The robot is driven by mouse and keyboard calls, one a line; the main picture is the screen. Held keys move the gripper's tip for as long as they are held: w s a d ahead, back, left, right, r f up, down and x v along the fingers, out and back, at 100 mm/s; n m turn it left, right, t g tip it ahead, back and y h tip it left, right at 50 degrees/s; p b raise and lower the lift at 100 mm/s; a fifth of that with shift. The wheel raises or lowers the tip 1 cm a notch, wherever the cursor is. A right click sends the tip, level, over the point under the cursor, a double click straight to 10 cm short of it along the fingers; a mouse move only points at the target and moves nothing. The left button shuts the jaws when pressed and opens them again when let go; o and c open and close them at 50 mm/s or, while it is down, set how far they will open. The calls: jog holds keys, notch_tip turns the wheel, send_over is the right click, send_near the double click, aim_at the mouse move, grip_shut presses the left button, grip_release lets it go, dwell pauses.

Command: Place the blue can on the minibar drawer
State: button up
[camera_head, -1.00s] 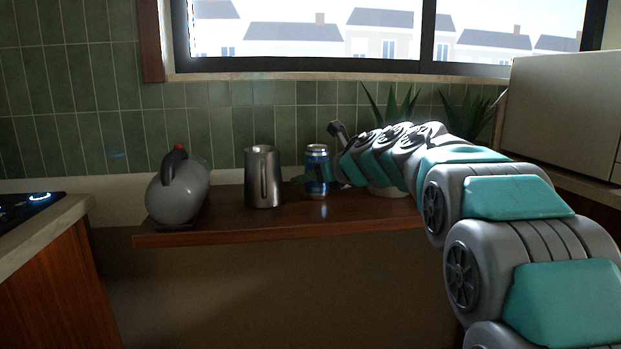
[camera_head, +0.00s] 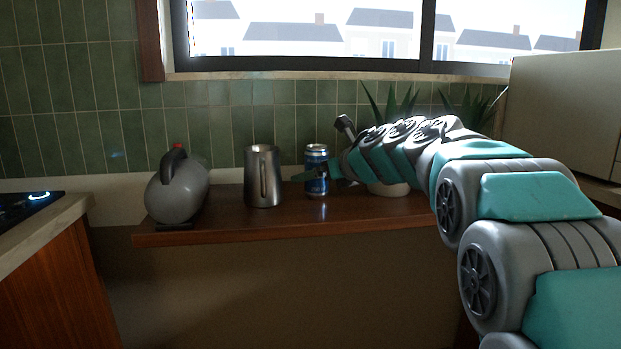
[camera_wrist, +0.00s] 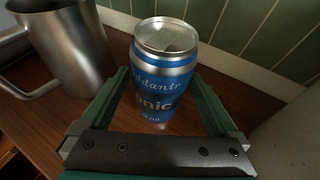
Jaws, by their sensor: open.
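The blue can (camera_head: 317,170) stands upright on the wooden shelf, just right of the metal pitcher. In the wrist view the can (camera_wrist: 163,72) stands between the two green fingers of my gripper (camera_wrist: 160,100). The fingers are spread, with a gap visible beside the can. I cannot make out a minibar drawer in either view.
The metal pitcher (camera_head: 262,177) stands close left of the can; it also shows in the wrist view (camera_wrist: 68,50). A grey kettle (camera_head: 178,190) is farther left on the wooden shelf (camera_head: 230,226). A potted plant (camera_head: 390,187) is behind my arm. A tiled wall backs the shelf.

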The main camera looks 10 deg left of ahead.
jog(key=v, duration=0.9)
jog(key=shift+s+d+r+b, duration=0.1)
jog(key=shift+s+d+b, duration=0.05)
jog(key=shift+b, duration=0.25)
jog(key=shift+s+d, duration=0.1)
